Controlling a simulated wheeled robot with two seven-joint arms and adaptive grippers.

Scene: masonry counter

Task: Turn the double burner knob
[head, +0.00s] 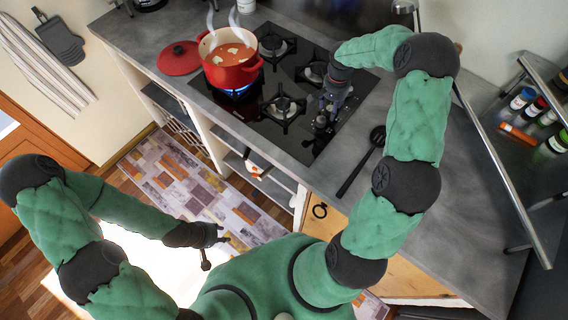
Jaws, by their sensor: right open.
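The black glass cooktop (258,126) is set into the grey counter in the head view. My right gripper (325,114) is open, pointing down over the right part of the cooktop near its front edge. Small dark shapes lie right under its fingers. I cannot tell which of them are knobs and which are fingertips, nor whether they touch. The double burner knob cannot be made out clearly. My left gripper (212,246) hangs low over the floor, away from the counter and empty. Its finger opening is too small to judge.
A red pot (231,72) of soup steams over a lit blue flame at the cooktop's left. Its red lid (179,58) lies beside it. A metal rack with spice jars (522,98) stands at far right.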

